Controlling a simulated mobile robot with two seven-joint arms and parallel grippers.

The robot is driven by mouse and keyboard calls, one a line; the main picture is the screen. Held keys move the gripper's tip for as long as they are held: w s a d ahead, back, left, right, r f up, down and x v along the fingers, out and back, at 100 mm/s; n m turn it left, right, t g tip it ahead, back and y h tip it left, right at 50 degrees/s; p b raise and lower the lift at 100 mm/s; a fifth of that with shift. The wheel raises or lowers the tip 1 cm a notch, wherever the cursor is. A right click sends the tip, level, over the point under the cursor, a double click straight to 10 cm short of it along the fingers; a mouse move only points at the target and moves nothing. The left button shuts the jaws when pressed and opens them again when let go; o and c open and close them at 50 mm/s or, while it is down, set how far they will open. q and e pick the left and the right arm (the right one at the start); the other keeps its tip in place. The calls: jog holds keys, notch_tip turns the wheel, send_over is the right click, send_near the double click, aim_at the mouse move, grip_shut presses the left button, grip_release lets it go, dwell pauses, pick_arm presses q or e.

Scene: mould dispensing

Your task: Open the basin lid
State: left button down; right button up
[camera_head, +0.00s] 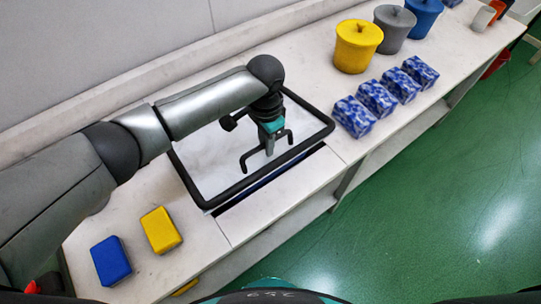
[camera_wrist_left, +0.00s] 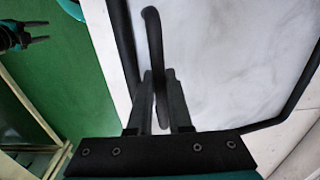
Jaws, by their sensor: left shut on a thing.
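The basin lid (camera_head: 207,162) is a pale marbled panel with a thick black rim, set over an opening in the counter; it also shows in the left wrist view (camera_wrist_left: 230,60). My left gripper (camera_head: 268,150) reaches down from above and is shut on the handle. A dark strip of the basin opening (camera_head: 272,181) shows along the lid's front edge. My right gripper (camera_wrist_left: 38,31) is at the upper left of the left wrist view, its fingers apart, away from the lid.
On the white counter (camera_head: 285,205), a yellow block (camera_head: 161,230) and a blue block (camera_head: 111,261) lie left of the lid. Several blue-and-white blocks (camera_head: 353,117) and lidded pots, one yellow (camera_head: 357,47), stand to its right. A wall runs behind.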

pick_arm(q)
jog(key=shift+w+a+r+p, duration=0.15)
jog(key=shift+w+r+p, duration=0.1)
jog(key=shift+r, duration=0.2)
jog(key=shift+w+a+r+p, duration=0.15)
jog(key=shift+r+p, duration=0.1)
jog(key=shift+r, duration=0.2)
pick_arm(e)
jog(key=shift+r, duration=0.9)
pick_arm(q)
jog(key=shift+r, duration=0.1)
pick_arm(e)
jog(key=shift+r, duration=0.1)
pick_arm(q)
jog(key=r+p, duration=0.1)
jog(key=w+r+p, duration=0.1)
jog(key=a+r+p, duration=0.1)
jog(key=shift+w+r+p, duration=0.2)
jog(key=shift+r+p, duration=0.15)
jog(key=shift+p, duration=0.05)
pick_arm(e)
notch_tip(320, 180, up, 4)
jog(key=shift+f, duration=0.2)
